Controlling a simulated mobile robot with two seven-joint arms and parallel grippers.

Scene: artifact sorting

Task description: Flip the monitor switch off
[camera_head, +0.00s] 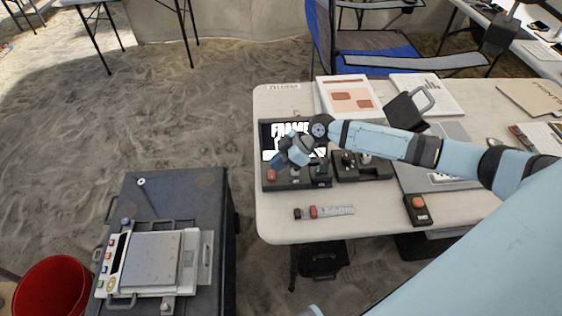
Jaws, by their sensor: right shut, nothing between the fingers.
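The monitor (266,135) is a dark-framed screen with bright white lettering, lit, at the left end of the white table. A dark control panel (282,182) with a red button (271,175) sits just in front of it. My right arm reaches in from the right, and my right gripper (282,160) is over the panel and the lower part of the screen. It is shut and empty. The gripper and wrist hide part of the panel, and I cannot make out the switch itself or whether the fingers touch it. My left gripper is not in view.
The white table (275,222) also holds papers (349,96), a second dark control box (375,172), a small box with a red button (417,210) and a marker-like item (323,212). A dark case with a scale (152,260) and a red bucket (50,290) stand at left.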

